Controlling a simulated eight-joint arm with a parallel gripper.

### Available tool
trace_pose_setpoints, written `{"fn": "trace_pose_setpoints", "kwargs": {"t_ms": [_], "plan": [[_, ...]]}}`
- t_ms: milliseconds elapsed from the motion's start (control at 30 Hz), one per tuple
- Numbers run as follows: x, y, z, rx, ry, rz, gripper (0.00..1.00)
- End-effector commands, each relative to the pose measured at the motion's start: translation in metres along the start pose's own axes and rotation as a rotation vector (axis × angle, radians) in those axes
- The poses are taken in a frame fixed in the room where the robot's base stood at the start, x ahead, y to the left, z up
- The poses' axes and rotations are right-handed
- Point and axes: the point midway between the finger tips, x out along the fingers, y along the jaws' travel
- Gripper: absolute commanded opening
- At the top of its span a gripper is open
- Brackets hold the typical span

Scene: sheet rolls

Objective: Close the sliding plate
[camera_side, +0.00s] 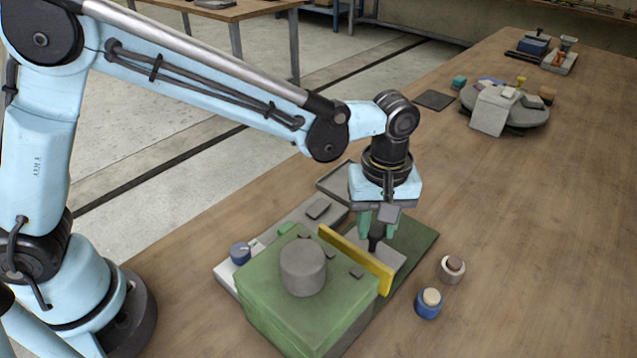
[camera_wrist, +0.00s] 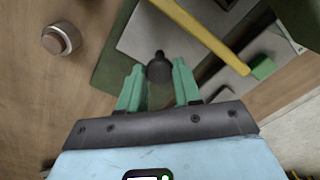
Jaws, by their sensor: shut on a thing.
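The grey sliding plate (camera_side: 392,262) lies on a green base (camera_side: 420,240), beside a yellow bar (camera_side: 355,262). In the wrist view the plate (camera_wrist: 150,38) is a pale flat surface, partly crossed by the yellow bar (camera_wrist: 205,38). A dark upright knob (camera_side: 375,240) stands at the plate. My gripper (camera_side: 377,222) reaches down over it, behind the bar in the side view. In the wrist view its green fingers (camera_wrist: 159,78) are on either side of the dark knob (camera_wrist: 158,66), shut on it. The knob's foot is partly hidden.
A green block (camera_side: 270,318) with a grey cylinder (camera_side: 303,268) stands in front of the bar. A blue cup (camera_side: 429,304) and a pale cup (camera_side: 453,268) stand at the right. A round tray (camera_side: 535,115) of parts is farther back. The table's right side is clear.

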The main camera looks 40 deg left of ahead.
Motion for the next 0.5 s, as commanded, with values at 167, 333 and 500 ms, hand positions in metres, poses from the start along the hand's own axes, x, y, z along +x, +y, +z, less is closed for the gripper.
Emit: {"fn": "trace_pose_setpoints", "kwargs": {"t_ms": [167, 333, 500], "plan": [[-0.001, -0.018, 0.019, 0.002, 0.000, -0.001, 0.00], [0.000, -0.028, 0.028, 0.002, 0.000, -0.001, 0.00], [0.000, -0.029, 0.030, 0.002, -0.003, -0.005, 0.00]]}}
